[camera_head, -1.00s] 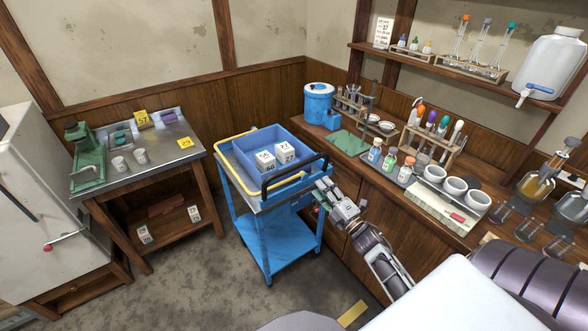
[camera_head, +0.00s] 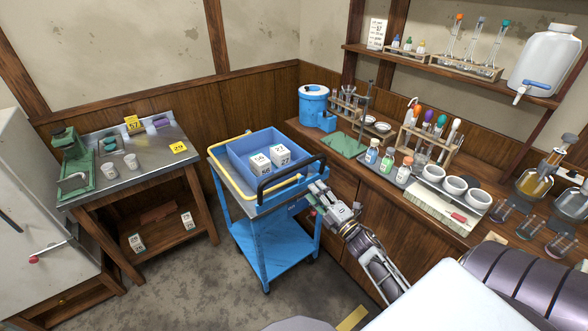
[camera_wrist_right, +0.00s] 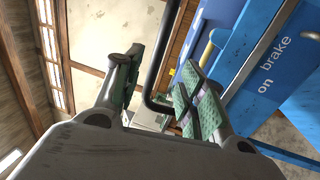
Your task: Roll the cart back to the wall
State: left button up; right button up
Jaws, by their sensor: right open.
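The blue cart (camera_head: 268,245) stands on the floor in the middle of the head view, between the left bench and the right counter. It has a yellow rail (camera_head: 225,177) on its left side and a black handle (camera_head: 290,180) at its near right end. My right gripper (camera_head: 314,197) is at the handle. In the right wrist view the open fingers (camera_wrist_right: 158,85) stand on either side of the black handle bar (camera_wrist_right: 155,75); I cannot tell whether they touch it. The cart's side (camera_wrist_right: 265,65) there reads "on" and "brake". My left gripper is not in view.
A blue tray (camera_head: 243,160) with numbered white blocks sits on the cart. A metal-topped bench (camera_head: 145,165) stands left and a wooden counter (camera_head: 365,205) with glassware right. The wood-panelled wall (camera_head: 245,105) is behind. Bare floor (camera_head: 190,285) shows left of the cart.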

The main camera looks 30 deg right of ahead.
aim_at(294, 168)
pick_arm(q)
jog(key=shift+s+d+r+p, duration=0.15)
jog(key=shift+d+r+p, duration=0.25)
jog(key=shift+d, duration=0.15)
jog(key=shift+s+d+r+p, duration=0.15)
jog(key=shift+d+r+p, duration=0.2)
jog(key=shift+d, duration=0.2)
pick_arm(e)
jog(key=shift+x, duration=6.65)
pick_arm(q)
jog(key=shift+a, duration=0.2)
pick_arm(e)
jog(key=shift+c, duration=0.6)
jog(key=c, duration=0.7)
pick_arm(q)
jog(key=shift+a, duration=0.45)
pick_arm(e)
grip_shut()
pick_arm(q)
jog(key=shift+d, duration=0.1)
